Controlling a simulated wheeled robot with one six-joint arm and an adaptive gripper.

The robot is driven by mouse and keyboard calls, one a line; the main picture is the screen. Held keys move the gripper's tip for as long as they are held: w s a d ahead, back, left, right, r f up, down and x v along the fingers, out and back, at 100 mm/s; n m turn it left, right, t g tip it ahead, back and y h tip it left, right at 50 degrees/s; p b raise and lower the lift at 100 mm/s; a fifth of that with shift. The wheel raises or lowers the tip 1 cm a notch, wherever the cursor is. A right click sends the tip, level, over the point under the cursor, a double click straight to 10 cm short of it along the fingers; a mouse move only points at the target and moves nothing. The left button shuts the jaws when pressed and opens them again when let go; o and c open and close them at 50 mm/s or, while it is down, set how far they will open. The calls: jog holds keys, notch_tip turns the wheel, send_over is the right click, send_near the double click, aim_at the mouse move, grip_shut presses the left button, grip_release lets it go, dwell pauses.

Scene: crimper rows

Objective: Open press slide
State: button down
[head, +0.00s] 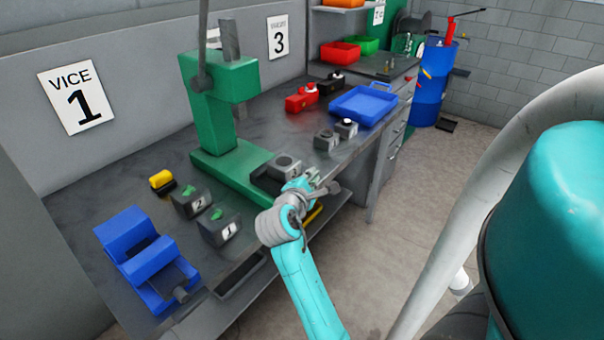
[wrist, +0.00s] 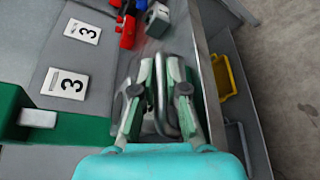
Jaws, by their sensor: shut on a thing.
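The green press (head: 215,110) stands on the bench with its base reaching toward the front edge. A grey slide block (head: 283,166) with a round top sits at the front end of that base. My gripper (head: 305,187) is at the front of the slide. In the wrist view, my gripper (wrist: 160,88) has its fingers on both sides of a U-shaped metal handle (wrist: 166,108) and is shut on it. My gripper and arm partly hide the slide's front in the head view. How far the slide is out cannot be told.
A blue tray (head: 363,105) and small grey blocks (head: 326,139) lie to the right. A yellow bin (wrist: 222,77) is below the bench edge. The floor in front is clear.

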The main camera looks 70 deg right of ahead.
jog(key=shift+s+a, duration=0.1)
jog(key=shift+s, duration=0.1)
jog(key=c, duration=1.2)
grip_release()
jog(key=v, duration=1.2)
